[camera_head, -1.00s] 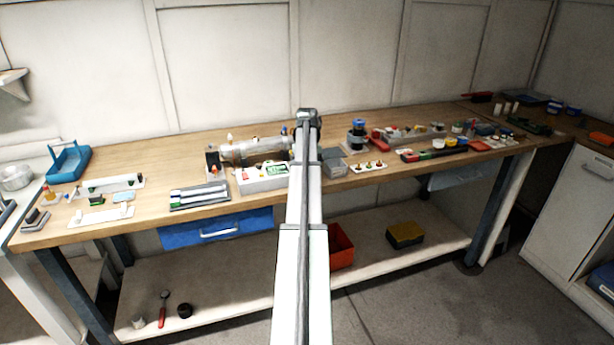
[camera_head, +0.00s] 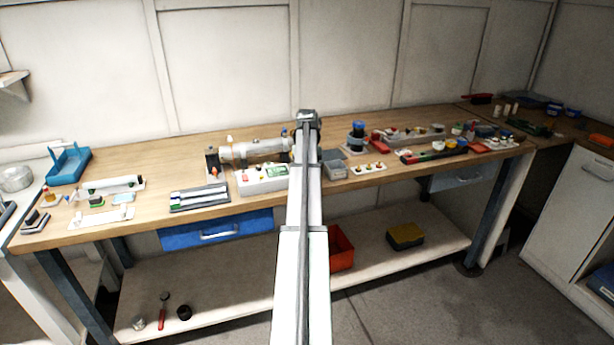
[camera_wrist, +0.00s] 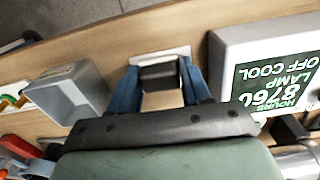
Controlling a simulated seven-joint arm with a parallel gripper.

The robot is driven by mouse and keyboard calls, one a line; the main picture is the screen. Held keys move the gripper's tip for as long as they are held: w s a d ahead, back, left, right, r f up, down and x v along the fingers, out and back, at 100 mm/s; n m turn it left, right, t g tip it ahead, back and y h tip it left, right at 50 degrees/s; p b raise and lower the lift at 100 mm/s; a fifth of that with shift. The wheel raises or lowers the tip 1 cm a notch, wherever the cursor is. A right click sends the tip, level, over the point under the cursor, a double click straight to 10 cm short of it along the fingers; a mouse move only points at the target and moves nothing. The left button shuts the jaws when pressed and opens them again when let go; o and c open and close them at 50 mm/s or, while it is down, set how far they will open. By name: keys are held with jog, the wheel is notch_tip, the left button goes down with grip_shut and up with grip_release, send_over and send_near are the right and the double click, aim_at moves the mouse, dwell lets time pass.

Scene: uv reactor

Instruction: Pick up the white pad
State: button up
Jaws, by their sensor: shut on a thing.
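In the wrist view, my gripper (camera_wrist: 162,92) has its blue fingers closed on either side of a small piece. A white plate (camera_wrist: 160,55) lies on the bench just beyond the dark block. I cannot tell whether the piece touches the plate. In the head view, my arm hides the fingers and the pad.
A grey open box (camera_wrist: 70,92) stands left of the fingers in the wrist view. A white lamp-hours unit (camera_wrist: 226,48) stands close on the right; it also shows in the head view (camera_head: 262,179). A horizontal cylinder (camera_head: 255,150) is behind it. The wooden bench (camera_head: 150,148) holds several other items.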

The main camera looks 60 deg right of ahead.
notch_tip(320, 180, up, 10)
jog(key=shift+r, duration=0.1)
dwell(0.4)
